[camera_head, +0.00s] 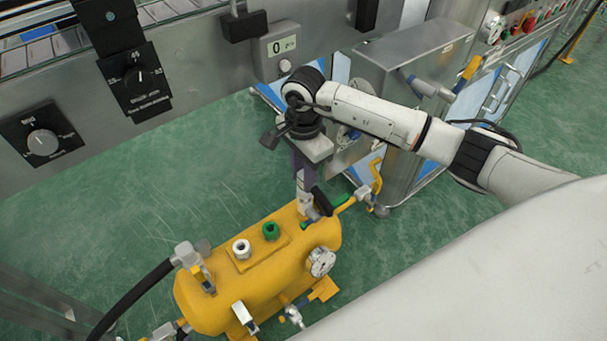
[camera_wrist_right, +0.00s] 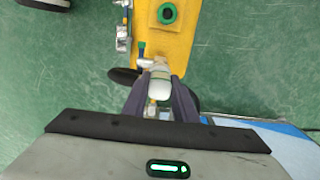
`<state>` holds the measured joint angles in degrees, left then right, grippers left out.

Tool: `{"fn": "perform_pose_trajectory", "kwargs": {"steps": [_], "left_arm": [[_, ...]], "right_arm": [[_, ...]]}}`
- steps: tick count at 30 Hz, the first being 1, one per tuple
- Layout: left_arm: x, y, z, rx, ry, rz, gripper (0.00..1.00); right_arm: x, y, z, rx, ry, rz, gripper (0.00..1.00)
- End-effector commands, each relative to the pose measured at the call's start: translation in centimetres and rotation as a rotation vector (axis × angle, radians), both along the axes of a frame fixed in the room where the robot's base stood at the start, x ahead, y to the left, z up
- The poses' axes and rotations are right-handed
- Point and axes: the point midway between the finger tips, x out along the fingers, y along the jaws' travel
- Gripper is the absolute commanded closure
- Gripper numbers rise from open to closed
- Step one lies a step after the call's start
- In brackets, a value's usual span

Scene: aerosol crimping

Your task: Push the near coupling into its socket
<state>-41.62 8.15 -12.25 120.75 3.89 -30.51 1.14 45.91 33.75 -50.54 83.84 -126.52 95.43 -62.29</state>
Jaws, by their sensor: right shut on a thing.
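The right gripper (camera_head: 304,190) reaches down at the far right end of the yellow tank. In the right wrist view its fingers (camera_wrist_right: 159,95) are shut around a pale cylindrical coupling (camera_wrist_right: 160,82), beside the tank's end. The fingers hide part of the coupling, and I cannot tell how deep it sits in a socket. The yellow tank (camera_head: 215,290) has a white-rimmed port (camera_head: 241,248) and a green port (camera_head: 271,230) on top. The green port also shows in the wrist view (camera_wrist_right: 167,14). My left gripper is not in view.
A black hose (camera_head: 130,300) joins a metal fitting (camera_head: 186,255) at the tank's left end. A yellow-handled valve (camera_head: 376,176) stands right of the tank. A steel machine panel (camera_head: 190,60) runs along the back.

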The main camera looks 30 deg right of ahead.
Motion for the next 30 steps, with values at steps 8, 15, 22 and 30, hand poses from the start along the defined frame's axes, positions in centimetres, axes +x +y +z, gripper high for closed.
{"fn": "perform_pose_trajectory", "kwargs": {"steps": [8, 15, 22, 30], "left_arm": [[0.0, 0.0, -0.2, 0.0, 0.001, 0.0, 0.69], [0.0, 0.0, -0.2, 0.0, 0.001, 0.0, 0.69], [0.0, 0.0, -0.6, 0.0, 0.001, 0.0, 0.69], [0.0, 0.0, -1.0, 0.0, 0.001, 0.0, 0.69]], "right_arm": [[0.0, 0.0, 0.0, 0.0, -0.001, 0.001, 1.0], [0.0, 0.0, 0.0, 0.0, 0.0, 0.0, 1.0], [0.0, 0.0, -0.4, 0.0, 0.0, 0.0, 1.0], [0.0, 0.0, -1.0, -0.001, 0.0, 0.0, 1.0]]}}
